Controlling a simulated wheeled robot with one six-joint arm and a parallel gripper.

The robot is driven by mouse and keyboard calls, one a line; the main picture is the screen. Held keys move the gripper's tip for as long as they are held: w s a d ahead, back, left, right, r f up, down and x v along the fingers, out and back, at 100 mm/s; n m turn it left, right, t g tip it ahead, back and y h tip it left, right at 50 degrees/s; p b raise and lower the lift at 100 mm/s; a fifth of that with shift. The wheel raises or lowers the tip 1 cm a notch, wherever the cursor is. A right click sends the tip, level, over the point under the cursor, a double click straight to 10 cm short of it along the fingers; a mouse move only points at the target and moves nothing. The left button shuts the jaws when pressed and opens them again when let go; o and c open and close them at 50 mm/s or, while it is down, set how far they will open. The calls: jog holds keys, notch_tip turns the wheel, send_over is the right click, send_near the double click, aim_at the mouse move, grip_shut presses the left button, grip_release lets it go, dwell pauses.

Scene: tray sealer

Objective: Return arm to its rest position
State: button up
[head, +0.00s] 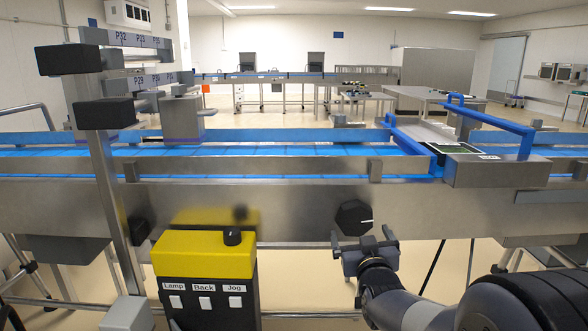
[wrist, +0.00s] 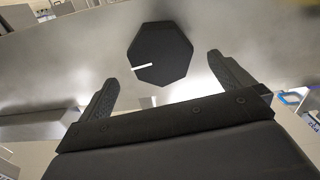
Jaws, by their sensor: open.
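My gripper (head: 362,240) is in front of the machine's steel side panel, just below the black knob (head: 354,217) in the head view. Its two fingers are spread apart with nothing between them. In the wrist view, my gripper (wrist: 165,92) is open, and the knob (wrist: 160,54) with its white pointer line shows ahead, beyond and between the fingertips. The knob appears apart from the fingers. My arm reaches in from the lower right of the head view.
A yellow-topped control box (head: 204,254) with Lamp, Back and Jog switches stands left of my gripper. A blue conveyor belt (head: 250,151) runs behind the steel panel (head: 290,205). A blue-handled frame (head: 497,120) stands at the right. A grey post (head: 115,190) rises at the left.

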aim_at(357, 221)
jog(key=s, duration=0.5)
jog(key=w, duration=1)
jog(key=shift+w+r, duration=0.1)
jog(key=shift+w, duration=0.25)
jog(key=shift+s+r+n+p, duration=0.1)
jog(key=shift+r+n+p, duration=0.05)
jog(key=shift+n+p, duration=0.8)
jog(key=n+p, duration=0.8)
jog(key=p, duration=0.2)
jog(key=shift+d+n, duration=0.1)
jog(key=shift+n, duration=0.15)
jog(key=s+b, duration=0.1)
jog(key=s, duration=1)
jog(key=shift+f, duration=0.2)
